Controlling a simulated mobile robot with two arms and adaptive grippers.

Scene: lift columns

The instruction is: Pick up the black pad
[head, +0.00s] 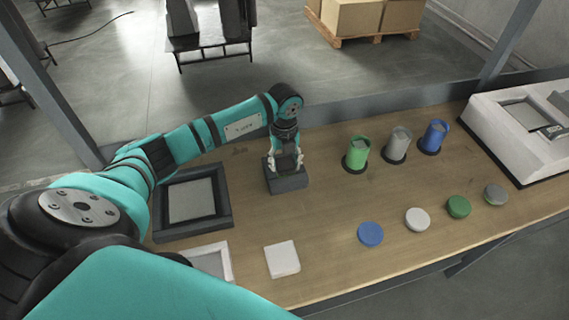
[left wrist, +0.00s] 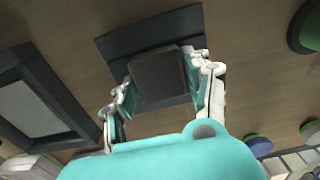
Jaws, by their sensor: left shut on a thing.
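My left gripper (head: 286,162) points down over the table and is shut on the black pad. In the left wrist view the pad (left wrist: 160,76) is a dark, square block between the two fingers. A wider dark rectangle (left wrist: 135,38) lies behind it; I cannot tell whether the two are apart. In the head view a dark block (head: 288,184) shows at and below the fingertips, partly covered by them. My right gripper is not in view.
A black-framed tray (head: 226,213) lies left of the gripper. A white pad (head: 282,259) and a white frame (head: 227,262) are nearer. Green (head: 357,155), grey (head: 398,147) and blue (head: 434,138) cups stand right, with several round discs (head: 371,234) in front. A white machine (head: 500,125) stands far right.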

